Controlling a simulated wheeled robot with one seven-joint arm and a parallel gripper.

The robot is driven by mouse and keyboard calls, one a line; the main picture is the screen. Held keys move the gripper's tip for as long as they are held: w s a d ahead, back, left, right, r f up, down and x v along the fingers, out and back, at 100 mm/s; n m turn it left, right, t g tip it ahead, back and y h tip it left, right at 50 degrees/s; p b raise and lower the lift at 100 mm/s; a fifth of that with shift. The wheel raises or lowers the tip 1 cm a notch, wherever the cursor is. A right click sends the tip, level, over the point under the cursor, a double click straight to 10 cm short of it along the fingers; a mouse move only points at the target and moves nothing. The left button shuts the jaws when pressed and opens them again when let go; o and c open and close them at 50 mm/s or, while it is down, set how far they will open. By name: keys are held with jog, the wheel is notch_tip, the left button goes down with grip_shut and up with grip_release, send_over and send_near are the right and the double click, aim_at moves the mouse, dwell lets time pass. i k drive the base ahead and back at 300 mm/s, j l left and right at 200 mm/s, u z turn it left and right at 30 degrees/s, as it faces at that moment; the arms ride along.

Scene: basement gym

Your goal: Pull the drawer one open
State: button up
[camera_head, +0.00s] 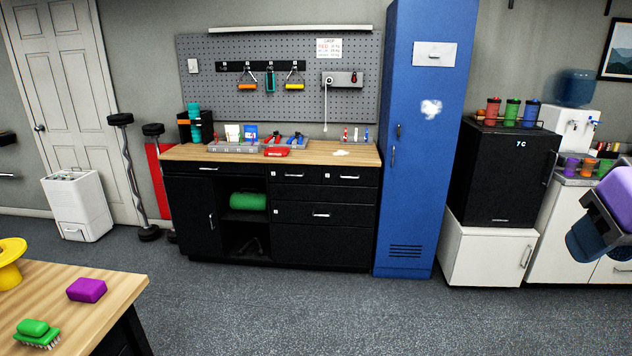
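The black workbench cabinet (326,245) stands against the far wall under a wooden top. It has two small upper drawers, a left one (310,180) and a right one (362,180), with a wider drawer (345,218) below. All have light bar handles and look shut. Small white labels sit on the fronts, too small to read, so I cannot tell which is drawer one. A purple and dark blue end of my arm, apparently my gripper (590,240), shows at the right edge, far from the drawers. Its fingers cannot be made out clearly.
Grey carpet (300,310) is open before the cabinet. A wooden table (95,290) at front left holds a purple block (87,290) and a green brush (38,335). A blue locker (415,210) adjoins the cabinet. A black mini fridge (503,175) stands further right.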

aim_at(294, 172)
jog(key=i, duration=2.05)
jog(key=i+l+u, duration=0.1)
jog(key=i, duration=1.95)
